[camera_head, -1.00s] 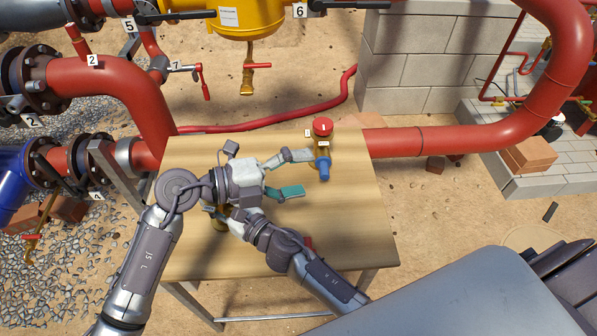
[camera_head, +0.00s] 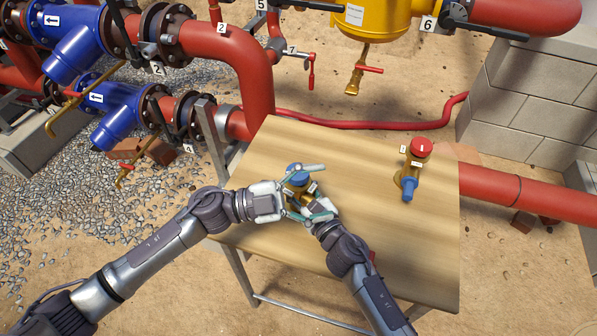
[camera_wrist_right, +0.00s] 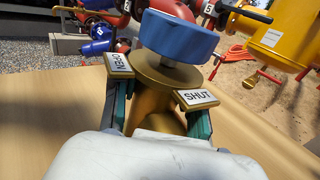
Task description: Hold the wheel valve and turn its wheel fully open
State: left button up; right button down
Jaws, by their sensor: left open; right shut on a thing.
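The wheel valve has a blue wheel (camera_head: 297,179) on a brass body (camera_wrist_right: 155,100) and stands on the wooden table (camera_head: 380,240). In the right wrist view its blue wheel (camera_wrist_right: 180,36) is close, above a SHUT plate (camera_wrist_right: 196,97) and a second plate (camera_wrist_right: 118,63) that is hard to read. My right gripper (camera_wrist_right: 158,114) is shut on the brass body below the wheel. My left gripper (camera_head: 318,191) is open, and in the head view its teal fingers lie on either side of the wheel. Its fingers do not show in the right wrist view, so contact with the wheel is unclear.
A second brass valve with a red top (camera_head: 421,147) and blue end (camera_head: 408,184) stands at the table's right. Red pipe (camera_head: 243,75) runs behind the table. A yellow vessel (camera_head: 385,18) hangs at the back. The table's front right is mostly clear.

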aim_at(298, 173)
pick_arm(q)
jog(key=w+a+f+n+t+y, duration=0.2)
jog(key=a+f+n+t, duration=0.2)
jog(key=a+n, duration=0.3)
jog(key=w+a+f+n+t+y, duration=0.2)
jog(key=a+f+n+t, duration=0.2)
jog(key=a+n, duration=0.25)
jog(key=x, duration=1.1)
jog(key=shift+w+d+f, duration=0.1)
jog(key=shift+w+f, duration=0.1)
jog(key=shift+w, duration=0.2)
jog(key=c, duration=1.2)
jog(key=shift+s+n+y, duration=0.1)
jog(key=shift+n+y, duration=0.15)
jog(key=shift+y, duration=0.05)
